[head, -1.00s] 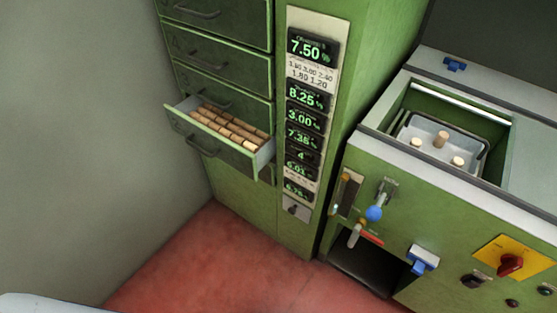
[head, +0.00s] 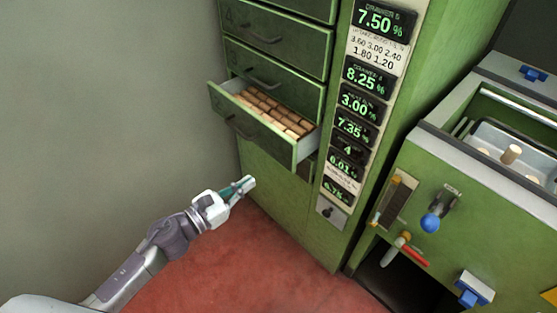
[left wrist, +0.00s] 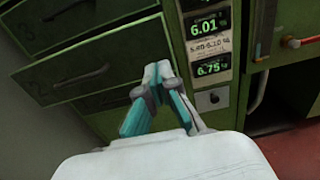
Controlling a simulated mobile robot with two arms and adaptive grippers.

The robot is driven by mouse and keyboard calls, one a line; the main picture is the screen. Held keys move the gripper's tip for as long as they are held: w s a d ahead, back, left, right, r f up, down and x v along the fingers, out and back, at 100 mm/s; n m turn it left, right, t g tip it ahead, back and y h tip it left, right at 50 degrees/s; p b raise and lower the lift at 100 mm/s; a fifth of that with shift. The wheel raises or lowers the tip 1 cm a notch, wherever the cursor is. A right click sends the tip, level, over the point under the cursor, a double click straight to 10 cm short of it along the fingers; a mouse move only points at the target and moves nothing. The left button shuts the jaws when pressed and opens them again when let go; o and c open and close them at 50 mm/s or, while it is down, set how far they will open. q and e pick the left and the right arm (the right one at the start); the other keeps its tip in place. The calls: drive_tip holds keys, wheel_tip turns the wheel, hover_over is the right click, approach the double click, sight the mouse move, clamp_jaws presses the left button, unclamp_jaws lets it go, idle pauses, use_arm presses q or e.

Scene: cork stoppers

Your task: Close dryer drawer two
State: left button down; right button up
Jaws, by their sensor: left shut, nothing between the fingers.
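The pulled-out dryer drawer (head: 262,126) is in the head view, with its front standing out from the green cabinet and rows of corks inside. A dark handle (head: 238,131) is on its front. In the left wrist view, a green drawer front (left wrist: 105,60) with a handle fills the upper left; its number looks like a 2 but is blurred. My left gripper (head: 248,183) is shut and empty, below and in front of the open drawer, apart from it in the head view. Its fingertips show in the left wrist view (left wrist: 158,72). My right gripper is not in view.
Closed drawers (head: 275,40) are above the open one. A display panel (head: 363,105) is to its right. A green machine (head: 470,190) with a blue-knobbed lever (head: 431,222) and a cork tray stands further right. A grey wall is at left; the red floor (head: 255,275) is clear.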

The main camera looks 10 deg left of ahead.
use_arm(q)
approach(304, 141)
drive_tip(key=shift+w+d+f+p, duration=0.2)
drive_tip(key=shift+w+f, duration=0.3)
drive_tip(key=shift+w+d+f+p, duration=0.2)
drive_tip(key=shift+w+f, duration=0.25)
drive_tip(key=shift+w, duration=0.05)
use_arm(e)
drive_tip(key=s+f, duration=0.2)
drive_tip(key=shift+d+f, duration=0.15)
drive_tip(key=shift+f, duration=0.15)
use_arm(q)
drive_tip(key=shift+w+d, duration=0.1)
drive_tip(key=shift+w, duration=0.1)
drive_tip(key=b+x, duration=0.2)
drive_tip(key=x, duration=0.4)
drive_tip(key=shift+w+d+f+b, duration=0.1)
drive_tip(key=shift+w+f+b, duration=0.05)
drive_tip(key=shift+b, duration=0.15)
drive_tip(key=shift+b+x, duration=0.4)
drive_tip(key=shift+x, duration=0.65)
drive_tip(key=shift+r, duration=0.45)
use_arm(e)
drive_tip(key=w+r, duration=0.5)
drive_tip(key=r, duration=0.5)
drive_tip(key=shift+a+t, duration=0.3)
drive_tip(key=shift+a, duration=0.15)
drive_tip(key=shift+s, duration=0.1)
